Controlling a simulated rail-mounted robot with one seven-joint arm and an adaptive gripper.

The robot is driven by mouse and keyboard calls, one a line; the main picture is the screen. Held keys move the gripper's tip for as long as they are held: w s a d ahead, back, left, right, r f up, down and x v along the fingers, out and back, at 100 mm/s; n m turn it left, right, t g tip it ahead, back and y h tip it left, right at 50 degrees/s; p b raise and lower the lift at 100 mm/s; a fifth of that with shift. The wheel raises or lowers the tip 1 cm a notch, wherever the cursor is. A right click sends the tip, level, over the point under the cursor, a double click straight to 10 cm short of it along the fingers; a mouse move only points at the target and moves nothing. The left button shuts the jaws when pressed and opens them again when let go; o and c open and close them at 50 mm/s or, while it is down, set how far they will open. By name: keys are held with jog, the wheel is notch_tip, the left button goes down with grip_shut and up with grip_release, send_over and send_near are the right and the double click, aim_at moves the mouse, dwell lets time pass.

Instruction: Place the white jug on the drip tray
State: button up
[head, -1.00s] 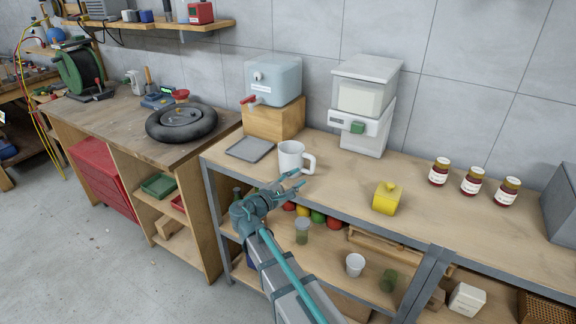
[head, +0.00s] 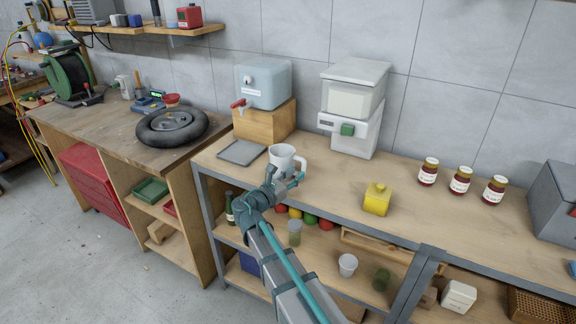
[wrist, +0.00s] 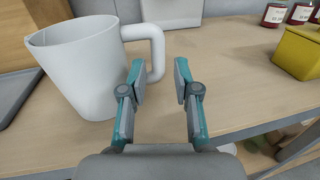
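The white jug (head: 282,158) stands upright on the wooden bench, its handle on the right side. It also shows large at the left of the wrist view (wrist: 82,72), with its handle (wrist: 154,50) ahead of the fingers. The drip tray (head: 241,152) is a flat grey plate lying left of the jug, in front of the wooden block under the dispenser. My gripper (wrist: 160,80) is open and empty, its fingertips just short of the handle and apart from it. In the head view my gripper (head: 288,183) is at the bench's front edge, partly covering the jug's lower front.
A blue-grey dispenser with a red tap (head: 263,84) sits on a wooden block (head: 265,122) behind the tray. A white machine (head: 352,110) stands behind right. A yellow container (head: 376,200) and several jars (head: 461,181) are to the right. The bench between jug and yellow container is clear.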

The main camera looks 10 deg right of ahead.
aim_at(302, 168)
jog(key=shift+p+x, duration=0.8)
jog(key=shift+x, duration=2.1)
jog(key=shift+w+a, duration=0.1)
jog(key=shift+a, duration=0.05)
grip_shut()
